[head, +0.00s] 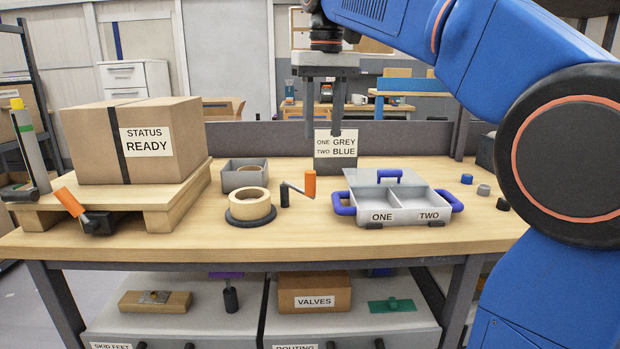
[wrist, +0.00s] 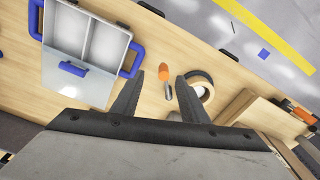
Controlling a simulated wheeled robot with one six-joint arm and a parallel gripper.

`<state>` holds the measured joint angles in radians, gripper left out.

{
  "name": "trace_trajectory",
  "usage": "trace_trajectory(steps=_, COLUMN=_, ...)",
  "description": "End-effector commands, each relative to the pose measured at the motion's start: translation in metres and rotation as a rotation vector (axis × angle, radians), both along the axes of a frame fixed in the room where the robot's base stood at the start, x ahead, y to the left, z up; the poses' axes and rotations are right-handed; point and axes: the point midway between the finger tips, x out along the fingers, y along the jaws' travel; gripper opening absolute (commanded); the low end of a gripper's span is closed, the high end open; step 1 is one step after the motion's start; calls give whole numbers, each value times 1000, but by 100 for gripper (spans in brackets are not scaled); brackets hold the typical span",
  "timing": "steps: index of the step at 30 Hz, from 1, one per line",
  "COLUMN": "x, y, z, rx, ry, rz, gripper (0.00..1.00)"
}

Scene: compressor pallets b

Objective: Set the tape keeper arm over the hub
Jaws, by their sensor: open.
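The tape keeper arm (head: 296,188) is a thin grey bar on a short black post, with an upright orange handle (head: 309,184) at its right end. It points right, away from the hub (head: 250,217), a black disc bearing a tan tape roll (head: 249,203). My gripper (head: 322,130) is open and empty, high above the bench behind the keeper arm. In the wrist view, the orange handle (wrist: 165,72) appears between my fingertips (wrist: 160,78), well below them. The tape roll (wrist: 202,88) is partly hidden by a finger there.
A two-compartment case (head: 390,219) with blue handles stands right of the keeper arm. A carton (head: 100,145) sits on a pallet at left. Small knobs (head: 467,179) lie right.

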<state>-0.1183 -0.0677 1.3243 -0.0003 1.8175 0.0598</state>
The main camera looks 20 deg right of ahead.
Motion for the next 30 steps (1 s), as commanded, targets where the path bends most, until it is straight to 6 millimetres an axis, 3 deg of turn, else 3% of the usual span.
trace_trajectory(steps=1, x=12, y=4, z=9, rx=-1, ry=12, rz=3, gripper=40)
trace_trajectory(steps=6, x=32, y=13, z=28, rx=-6, ry=50, rz=9, gripper=40)
trace_trajectory(steps=14, x=39, y=17, z=34, rx=-9, ry=69, rz=11, gripper=40)
trace_trajectory(steps=20, x=39, y=17, z=13, rx=-9, ry=70, rz=11, gripper=40)
trace_trajectory(steps=30, x=38, y=17, z=-46, rx=-9, ry=70, rz=11, gripper=40)
